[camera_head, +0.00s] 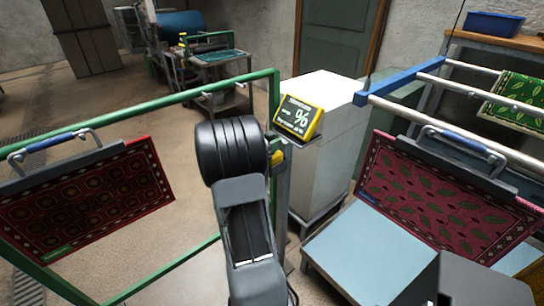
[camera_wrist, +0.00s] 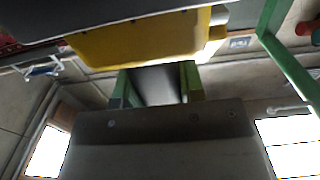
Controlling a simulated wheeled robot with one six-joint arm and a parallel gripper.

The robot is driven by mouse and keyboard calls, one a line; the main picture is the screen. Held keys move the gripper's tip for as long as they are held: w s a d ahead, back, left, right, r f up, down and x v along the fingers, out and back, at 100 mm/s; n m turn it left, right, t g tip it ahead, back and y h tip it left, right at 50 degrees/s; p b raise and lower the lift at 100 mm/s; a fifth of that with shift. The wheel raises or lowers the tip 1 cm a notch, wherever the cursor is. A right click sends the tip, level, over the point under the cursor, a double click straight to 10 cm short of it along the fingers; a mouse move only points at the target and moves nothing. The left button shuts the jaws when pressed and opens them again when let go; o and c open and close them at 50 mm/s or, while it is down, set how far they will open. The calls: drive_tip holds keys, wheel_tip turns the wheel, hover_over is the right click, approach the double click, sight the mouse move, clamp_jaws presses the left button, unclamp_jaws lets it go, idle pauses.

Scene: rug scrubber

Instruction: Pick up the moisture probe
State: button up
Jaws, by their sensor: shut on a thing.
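The moisture probe shows in the wrist view as a dark grey grip (camera_wrist: 155,85) between my fingers, with a broad yellow body (camera_wrist: 145,42) just beyond it. My gripper (camera_wrist: 156,88) is shut on the grip, with one green-edged finger on each side. In the head view my wrist hides the fingers and most of the probe. A small yellow part (camera_head: 277,157) shows at the right of my wrist, beside the green post. The yellow-framed display (camera_head: 299,118) with a % sign stands just behind it. I cannot tell whether the probe still touches its support.
A green rail (camera_head: 150,106) with a hanging dark red rug (camera_head: 88,205) is at the left. A white cabinet (camera_head: 328,150) stands behind the display. Another red rug (camera_head: 440,195) hangs at the right above a pale blue table (camera_head: 350,255). Open floor lies at the left.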

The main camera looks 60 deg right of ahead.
clamp_jaws()
drive_tip(key=shift+r, duration=0.1)
